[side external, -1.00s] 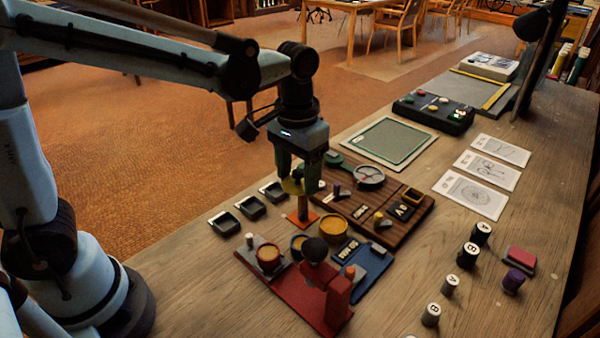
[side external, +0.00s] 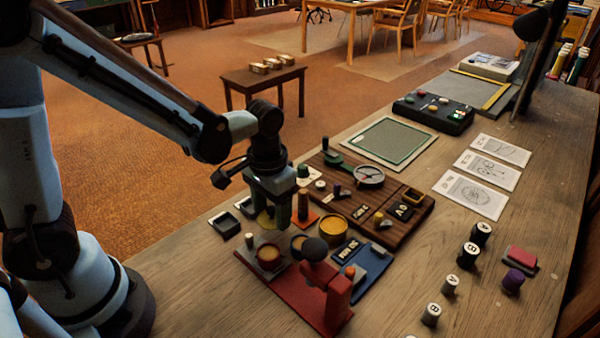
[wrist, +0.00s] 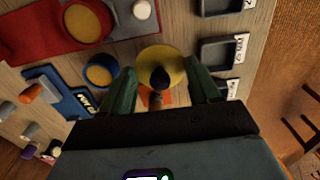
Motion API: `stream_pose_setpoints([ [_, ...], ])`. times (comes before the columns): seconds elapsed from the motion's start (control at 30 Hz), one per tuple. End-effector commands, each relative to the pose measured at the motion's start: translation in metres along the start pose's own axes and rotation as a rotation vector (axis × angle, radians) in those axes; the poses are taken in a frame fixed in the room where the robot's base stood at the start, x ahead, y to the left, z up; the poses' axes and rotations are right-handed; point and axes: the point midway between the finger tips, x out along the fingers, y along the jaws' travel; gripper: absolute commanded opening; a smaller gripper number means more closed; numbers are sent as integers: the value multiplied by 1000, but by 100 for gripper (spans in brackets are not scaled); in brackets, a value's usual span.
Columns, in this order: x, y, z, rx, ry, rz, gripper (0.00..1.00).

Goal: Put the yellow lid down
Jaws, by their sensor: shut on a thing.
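The yellow lid (wrist: 172,58) is a round disc with a dark knob. In the wrist view it lies between the fingers of my gripper (wrist: 160,69), which is shut on it. In the side view my gripper (side external: 274,221) points down near the small black trays, left of the orange square with its brown post (side external: 303,207). The lid (side external: 264,219) shows there only as a yellow sliver, mostly hidden by the fingers. I cannot tell its exact height above the table.
Black trays (side external: 225,224) line the table's left edge. A red stand (side external: 300,298), a round yellow-topped container (side external: 333,226), a blue tray (side external: 372,264) and a dark wooden board (side external: 392,232) crowd nearby. Bare wood lies left of the red stand.

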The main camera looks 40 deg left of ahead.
Motion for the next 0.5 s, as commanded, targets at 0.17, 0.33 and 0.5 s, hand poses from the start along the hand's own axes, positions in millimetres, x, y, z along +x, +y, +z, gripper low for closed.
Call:
stream_pose_setpoints([
  [0.17,21,0,0,0,0,0,32],
  [0.33,26,0,0,0,0,0,32],
  [0.5,26,0,0,0,0,0,32],
])
